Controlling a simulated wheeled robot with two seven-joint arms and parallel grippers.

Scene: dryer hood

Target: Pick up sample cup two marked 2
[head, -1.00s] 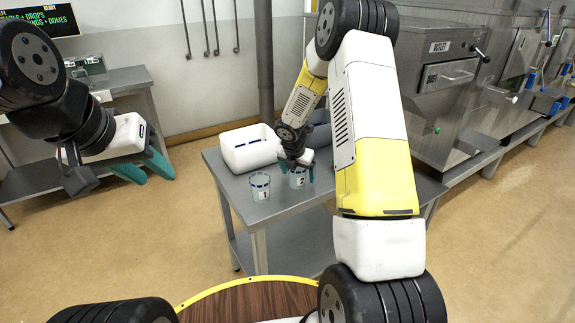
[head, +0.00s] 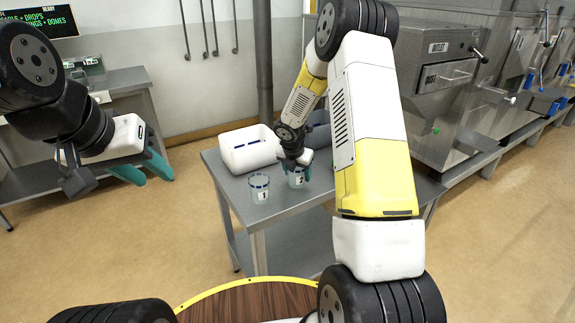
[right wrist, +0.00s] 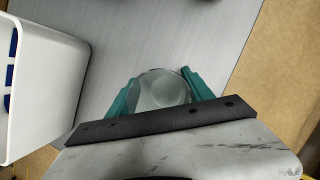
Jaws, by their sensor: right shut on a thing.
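Sample cup two (head: 297,179), a clear cup marked 2, stands upright at the near side of the grey table. It also shows from above in the right wrist view (right wrist: 162,90). My right gripper (head: 295,172) is at the cup, its teal fingers (right wrist: 160,92) on either side of the cup and shut on it. I cannot tell whether the cup's base is clear of the table. My left gripper (head: 152,168) hangs in the air at the left, away from the table, with its teal fingers apart and nothing between them.
A cup marked 1 (head: 260,188) stands left of cup two. A white bin (head: 248,150) sits behind the cups; it also shows at the left of the right wrist view (right wrist: 45,85). The table (head: 275,212) is bare at its front. A steel machine (head: 440,110) stands to the right.

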